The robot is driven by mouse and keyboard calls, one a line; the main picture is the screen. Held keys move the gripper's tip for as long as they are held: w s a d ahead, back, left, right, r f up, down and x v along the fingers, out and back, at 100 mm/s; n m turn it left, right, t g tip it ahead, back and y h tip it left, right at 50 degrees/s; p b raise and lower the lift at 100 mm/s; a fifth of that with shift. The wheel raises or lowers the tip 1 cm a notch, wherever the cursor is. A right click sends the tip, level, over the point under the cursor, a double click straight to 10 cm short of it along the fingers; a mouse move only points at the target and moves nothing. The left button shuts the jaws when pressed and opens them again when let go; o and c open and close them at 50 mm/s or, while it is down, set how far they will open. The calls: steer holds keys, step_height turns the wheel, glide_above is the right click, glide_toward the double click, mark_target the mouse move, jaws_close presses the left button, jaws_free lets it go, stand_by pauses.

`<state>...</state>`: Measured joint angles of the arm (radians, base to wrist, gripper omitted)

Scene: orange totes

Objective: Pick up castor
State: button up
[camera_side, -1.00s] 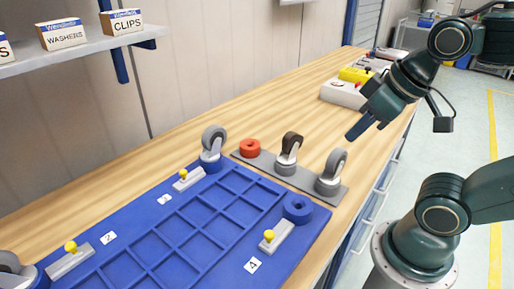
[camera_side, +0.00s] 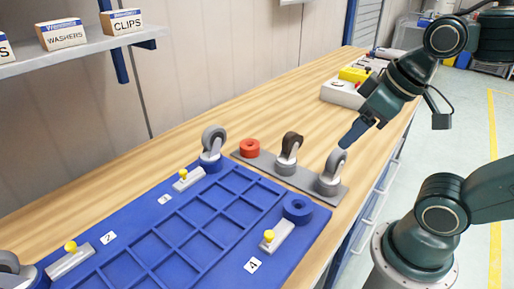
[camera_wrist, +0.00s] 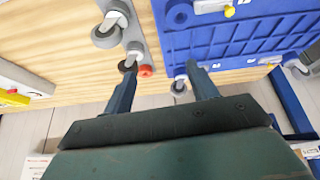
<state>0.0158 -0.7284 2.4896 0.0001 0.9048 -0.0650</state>
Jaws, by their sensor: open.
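A grey-wheeled castor (camera_side: 333,172) stands at the right end of the grey strip (camera_side: 258,161). A dark-wheeled castor (camera_side: 289,155) stands at the strip's middle. Another grey-wheeled castor (camera_side: 212,149) stands at the blue tray's far corner, and part of one more (camera_side: 9,268) shows at lower left. My gripper (camera_side: 350,138) is above and close to the right castor's wheel; whether they touch is unclear. In the wrist view my gripper (camera_wrist: 163,80) has its fingers wide apart with nothing between them; a grey wheel (camera_wrist: 105,33) and the dark wheel (camera_wrist: 127,64) lie beyond the left finger.
A red ring (camera_side: 250,148) sits at the strip's left end. The blue tray (camera_side: 262,262) carries a blue ring (camera_side: 297,208) and yellow-knobbed latches. A control box with a yellow top (camera_side: 345,92) stands farther back. Wooden bench between is clear.

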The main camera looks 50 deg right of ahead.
steer(key=n, duration=0.1)
steer(key=n+g, duration=0.5)
steer(key=n, duration=1)
glide_toward(339, 151)
steer(key=shift+w, duration=0.15)
step_height(339, 151, down, 8)
steer(key=shift+f, duration=0.3)
steer(key=shift+f, duration=0.1)
steer(key=shift+w+f, duration=0.2)
steer(key=shift+f, duration=2.3)
